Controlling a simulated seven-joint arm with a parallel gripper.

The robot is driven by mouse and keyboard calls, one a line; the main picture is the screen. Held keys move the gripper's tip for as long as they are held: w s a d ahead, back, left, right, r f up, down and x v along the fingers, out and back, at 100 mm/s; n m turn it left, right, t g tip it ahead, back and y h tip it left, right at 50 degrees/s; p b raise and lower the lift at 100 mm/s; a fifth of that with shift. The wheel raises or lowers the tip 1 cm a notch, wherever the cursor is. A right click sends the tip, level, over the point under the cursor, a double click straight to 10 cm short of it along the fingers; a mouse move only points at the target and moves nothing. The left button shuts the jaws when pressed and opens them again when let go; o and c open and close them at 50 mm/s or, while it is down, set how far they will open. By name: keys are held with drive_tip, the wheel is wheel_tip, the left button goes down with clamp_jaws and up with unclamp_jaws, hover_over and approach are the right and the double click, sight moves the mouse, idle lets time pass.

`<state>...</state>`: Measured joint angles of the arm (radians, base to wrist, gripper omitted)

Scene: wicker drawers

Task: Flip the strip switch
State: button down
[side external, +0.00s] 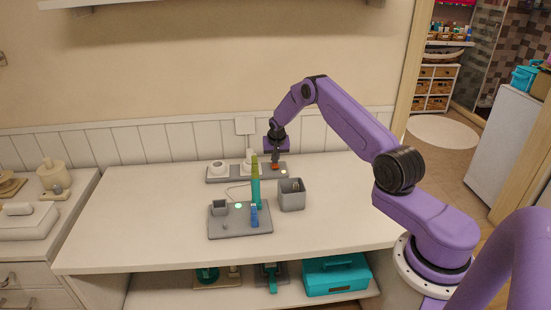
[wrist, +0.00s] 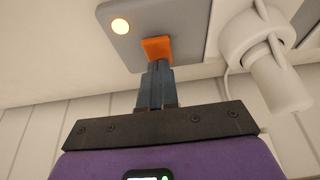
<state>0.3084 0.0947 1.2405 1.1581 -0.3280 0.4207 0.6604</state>
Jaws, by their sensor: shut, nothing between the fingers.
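The grey power strip (side external: 233,178) lies along the back of the white table against the wall. It also fills the top of the wrist view (wrist: 185,22). Its orange switch (wrist: 158,48) is near one end, beside a round lit yellowish light (wrist: 120,26); the light also shows in the side view (side external: 284,172). My gripper (wrist: 156,66) is shut and empty, fingertips right at the edge of the orange switch. In the side view, my gripper (side external: 275,161) points down at the strip's right end. I cannot tell whether the tips press the switch.
White plugs (wrist: 262,52) sit in the strip beside my gripper. In front stand a grey bin (side external: 291,196) and a grey base (side external: 240,222) with a tall green-teal piece (side external: 256,185) and a blue piece. The table's left side and front are clear.

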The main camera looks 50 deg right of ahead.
drive_tip(key=shift+s+a+f, duration=0.15)
drive_tip(key=shift+s+f, duration=0.05)
drive_tip(key=shift+s+a, duration=0.5)
drive_tip(key=shift+a, duration=0.05)
drive_tip(key=shift+r, duration=0.25)
drive_tip(key=v, duration=1.3)
drive_tip(key=shift+w+d+r, duration=0.15)
drive_tip(key=shift+d+r, duration=0.05)
drive_tip(key=shift+r, duration=0.2)
